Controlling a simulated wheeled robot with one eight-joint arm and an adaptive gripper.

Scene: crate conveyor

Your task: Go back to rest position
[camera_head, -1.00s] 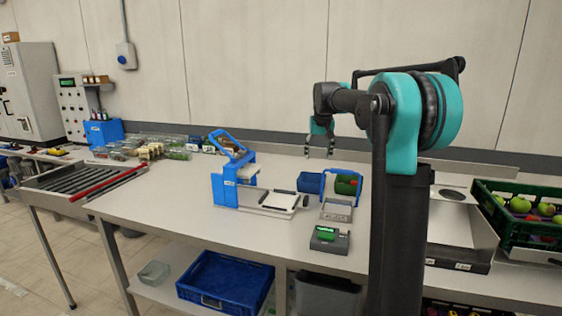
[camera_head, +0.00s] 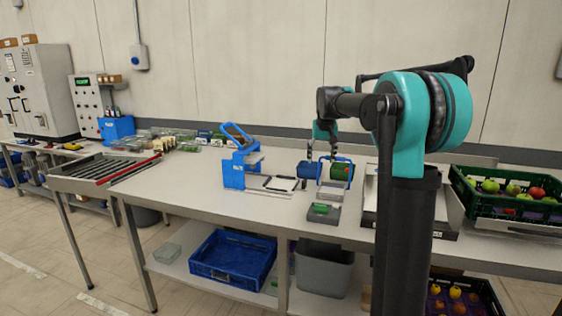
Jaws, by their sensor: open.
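My gripper (camera_head: 322,150) hangs from my teal and black arm, fingers pointing down and apart, with nothing seen between them. It appears above or in front of the blue and green rolls (camera_head: 340,171) on the table (camera_head: 215,202). I cannot tell its exact height over them. My arm is bent, with its elbow high at the right.
A blue press-like device (camera_head: 239,165) stands left of the rolls. A small grey device with a green display (camera_head: 323,213) sits in front. A green crate of apples (camera_head: 462,205) is at the right. A roller conveyor (camera_head: 100,175) lies left. A blue crate (camera_head: 230,272) is on the lower shelf.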

